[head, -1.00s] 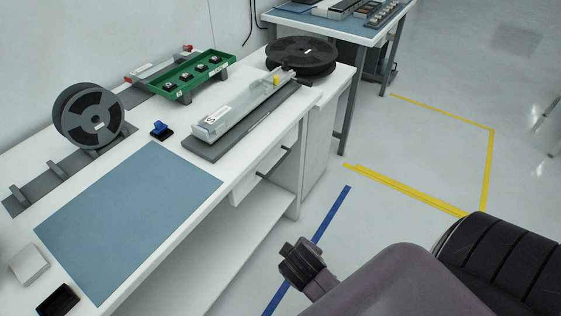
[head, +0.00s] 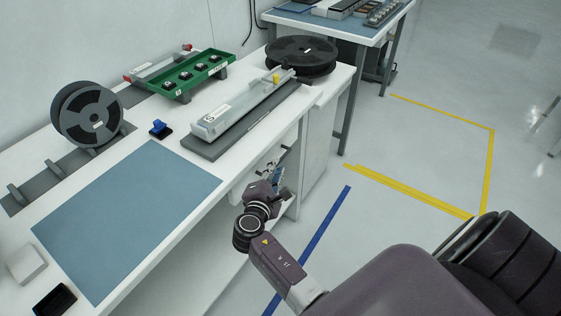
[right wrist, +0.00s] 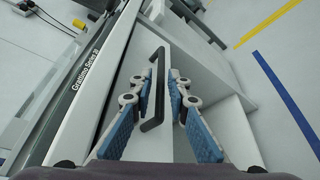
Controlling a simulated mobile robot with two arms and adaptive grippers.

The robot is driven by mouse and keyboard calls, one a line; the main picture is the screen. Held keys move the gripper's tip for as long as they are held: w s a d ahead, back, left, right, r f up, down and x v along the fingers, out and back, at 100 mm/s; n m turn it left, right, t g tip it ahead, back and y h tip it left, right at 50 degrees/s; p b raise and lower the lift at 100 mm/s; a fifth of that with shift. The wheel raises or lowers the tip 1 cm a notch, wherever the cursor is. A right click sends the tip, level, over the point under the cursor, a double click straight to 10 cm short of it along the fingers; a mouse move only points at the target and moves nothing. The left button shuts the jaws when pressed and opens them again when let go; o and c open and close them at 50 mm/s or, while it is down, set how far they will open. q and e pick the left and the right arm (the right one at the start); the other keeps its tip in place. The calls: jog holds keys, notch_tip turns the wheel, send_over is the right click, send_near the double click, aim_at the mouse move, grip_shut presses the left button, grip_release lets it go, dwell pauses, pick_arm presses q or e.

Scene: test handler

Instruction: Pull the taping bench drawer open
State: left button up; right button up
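The taping bench drawer (head: 287,139) is a white front under the bench top and looks closed. Its dark bar handle (right wrist: 159,92) shows clearly in the right wrist view. My right gripper (right wrist: 161,82) is open, with one blue-padded finger on each side of the handle. The pads look apart from the bar. In the head view my right gripper (head: 274,174) is in front of the drawer and hides most of the handle. My left gripper is in neither view.
The white bench top carries a blue mat (head: 125,215), a taping unit (head: 240,108), a green tray (head: 190,77) and two dark reels (head: 91,114). An open lower shelf (head: 185,280) lies below. The floor (head: 390,170) to the right is clear.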

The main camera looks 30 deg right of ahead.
aim_at(281, 159)
jog(key=b+x, duration=0.1)
jog(key=x, duration=0.3)
jog(key=shift+w+d+f, duration=0.1)
jog(key=shift+f, duration=0.1)
jog(key=shift+w+d+b, duration=0.35)
jog(key=shift+d, duration=0.1)
grip_shut()
